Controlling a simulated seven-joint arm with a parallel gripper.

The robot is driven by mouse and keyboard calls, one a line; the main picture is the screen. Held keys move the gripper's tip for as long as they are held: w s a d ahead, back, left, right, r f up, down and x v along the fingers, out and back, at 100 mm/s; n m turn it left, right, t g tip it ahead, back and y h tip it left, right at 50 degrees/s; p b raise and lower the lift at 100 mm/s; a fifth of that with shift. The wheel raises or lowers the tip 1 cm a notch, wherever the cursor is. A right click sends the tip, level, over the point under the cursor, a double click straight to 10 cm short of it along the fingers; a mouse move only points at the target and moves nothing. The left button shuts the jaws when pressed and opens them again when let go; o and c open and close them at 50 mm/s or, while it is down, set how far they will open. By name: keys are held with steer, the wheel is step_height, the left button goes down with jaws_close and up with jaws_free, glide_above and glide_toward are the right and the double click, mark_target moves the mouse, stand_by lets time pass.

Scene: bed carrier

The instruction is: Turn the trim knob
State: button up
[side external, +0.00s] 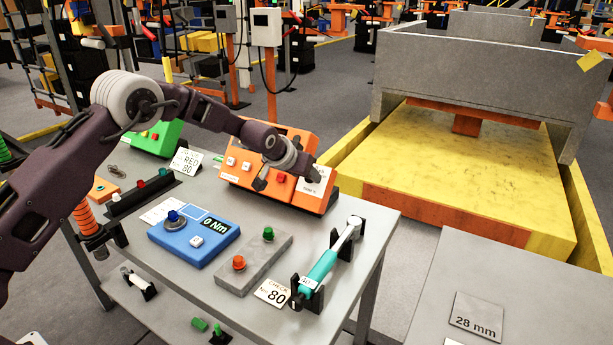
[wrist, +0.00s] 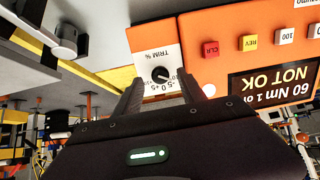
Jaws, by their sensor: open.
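The trim knob (wrist: 161,74) is a small black round knob on a white plate marked "TRIM %" with a printed scale, upside down in the wrist view. The plate is on the orange controller box (wrist: 225,28), which also shows in the side external view (side external: 240,174). My gripper (wrist: 162,83) is open, with one dark finger on each side of the knob in the picture. I cannot tell whether the fingers touch it. In the side external view my gripper (side external: 288,174) is at the right end of the orange box, and the knob is not clearly visible.
The box has red CLR (wrist: 211,49), yellow REV (wrist: 250,43) and white buttons beside the knob. Its display (wrist: 275,83) reads "60 Nm" and "NOT OK". A blue unit (side external: 180,250), a grey button block (side external: 240,275) and a teal torque wrench (side external: 322,267) occupy the bench front.

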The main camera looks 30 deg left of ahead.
steer(key=shift+x, duration=0.9)
steer(key=shift+c, duration=0.5)
jaws_close()
steer(key=shift+m, duration=0.3)
steer(key=m, duration=0.5)
steer(key=shift+d+y, duration=0.1)
steer(key=shift+y, duration=0.2)
steer(key=m, duration=0.5)
steer(key=shift+s+m+t+y, duration=0.1)
steer(key=shift+m+t+y, duration=0.2)
steer(key=shift+t, duration=0.1)
